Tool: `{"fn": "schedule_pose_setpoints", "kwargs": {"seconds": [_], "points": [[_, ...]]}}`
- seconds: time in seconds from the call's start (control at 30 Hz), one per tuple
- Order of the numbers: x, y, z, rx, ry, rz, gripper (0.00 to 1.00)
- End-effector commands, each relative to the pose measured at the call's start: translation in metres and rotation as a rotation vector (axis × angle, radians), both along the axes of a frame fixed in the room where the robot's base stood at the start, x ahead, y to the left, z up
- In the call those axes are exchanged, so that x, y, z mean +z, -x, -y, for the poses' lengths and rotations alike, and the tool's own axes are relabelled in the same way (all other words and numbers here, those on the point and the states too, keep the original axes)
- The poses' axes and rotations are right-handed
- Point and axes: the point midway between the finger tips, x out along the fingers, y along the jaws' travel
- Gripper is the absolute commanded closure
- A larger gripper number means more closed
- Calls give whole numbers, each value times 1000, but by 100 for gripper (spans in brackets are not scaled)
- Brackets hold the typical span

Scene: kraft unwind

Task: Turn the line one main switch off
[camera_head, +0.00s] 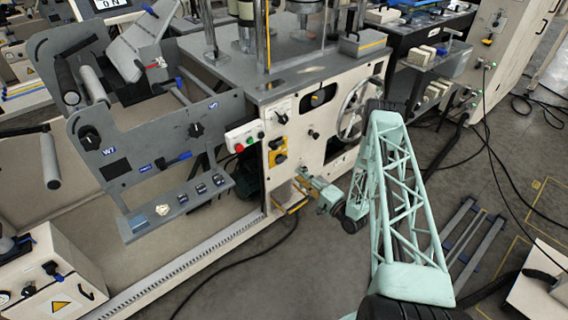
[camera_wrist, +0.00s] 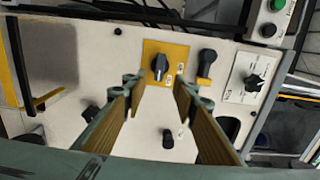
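A black rotary switch (camera_wrist: 160,66) sits on a yellow plate (camera_wrist: 178,50) on the cream machine panel in the wrist view. I take it as the main switch; its small labels are too small to read. In the head view the yellow plate (camera_head: 280,158) is on the front panel, below another black-and-yellow control. My gripper (camera_wrist: 158,88) is open and empty, its two fingers spread to either side below the switch in the picture, apart from it. In the head view my gripper (camera_head: 306,182) is just right of and below the plate.
A black-and-yellow handle (camera_wrist: 207,66) and a white plate with a black selector (camera_wrist: 254,82) are close beside the switch. Another black knob (camera_wrist: 168,138) lies below it. A push-button box (camera_head: 245,136) and grey W7 stand (camera_head: 130,140) project left of the panel.

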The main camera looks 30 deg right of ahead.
Motion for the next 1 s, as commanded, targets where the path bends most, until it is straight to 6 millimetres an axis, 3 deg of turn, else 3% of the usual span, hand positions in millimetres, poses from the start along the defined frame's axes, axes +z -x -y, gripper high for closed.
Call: {"fn": "schedule_pose_setpoints", "kwargs": {"seconds": [1.0], "points": [[0,-114,-26,0,2,0,74]]}}
